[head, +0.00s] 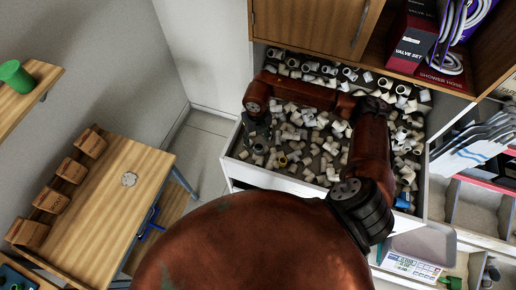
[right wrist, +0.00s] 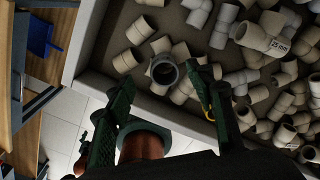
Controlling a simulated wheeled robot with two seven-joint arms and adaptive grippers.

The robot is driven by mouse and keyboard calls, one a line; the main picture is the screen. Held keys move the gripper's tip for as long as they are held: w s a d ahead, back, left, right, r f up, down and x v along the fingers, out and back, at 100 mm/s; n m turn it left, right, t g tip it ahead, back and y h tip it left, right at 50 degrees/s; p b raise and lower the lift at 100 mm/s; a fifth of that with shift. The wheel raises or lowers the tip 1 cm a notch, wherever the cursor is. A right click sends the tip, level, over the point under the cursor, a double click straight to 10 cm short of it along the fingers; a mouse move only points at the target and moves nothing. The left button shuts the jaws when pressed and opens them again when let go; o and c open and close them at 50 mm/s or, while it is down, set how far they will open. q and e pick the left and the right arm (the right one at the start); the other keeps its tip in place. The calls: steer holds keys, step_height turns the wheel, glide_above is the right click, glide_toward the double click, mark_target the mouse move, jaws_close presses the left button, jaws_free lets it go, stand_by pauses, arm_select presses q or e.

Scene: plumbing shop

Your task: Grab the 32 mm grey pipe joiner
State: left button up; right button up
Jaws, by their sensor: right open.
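A drawer (head: 290,187) holds many loose pipe fittings, mostly beige and white with some grey. My right gripper (head: 258,138) is at the drawer's left side, pointing down over the fittings. In the right wrist view, my right gripper (right wrist: 162,78) is open, with its two dark green fingers apart. A short grey pipe joiner (right wrist: 163,61) with a dark round opening shows between and just beyond the fingertips, among beige fittings. I cannot tell whether the fingers touch it, and no size marking is legible on it. My left gripper is not in view.
The drawer wall (right wrist: 92,72) runs close to the right gripper. A fitting marked 25 mm (right wrist: 262,40) lies farther right. A wooden cabinet (head: 308,22) hangs above the drawer. A wooden bench (head: 110,200) stands left, with free floor (head: 205,160) between.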

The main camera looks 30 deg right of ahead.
mark_target(259, 147)
steer(key=f+p, duration=0.1)
steer(key=f, duration=0.1)
steer(key=s+f+p, duration=0.1)
steer(key=f, duration=0.1)
steer(key=shift+d+f, duration=0.15)
steer(key=shift+d, duration=0.05)
steer(key=shift+f, duration=0.65)
steer(key=shift+c, duration=0.6)
steer(key=c, duration=0.9)
steer(key=shift+r, duration=0.1)
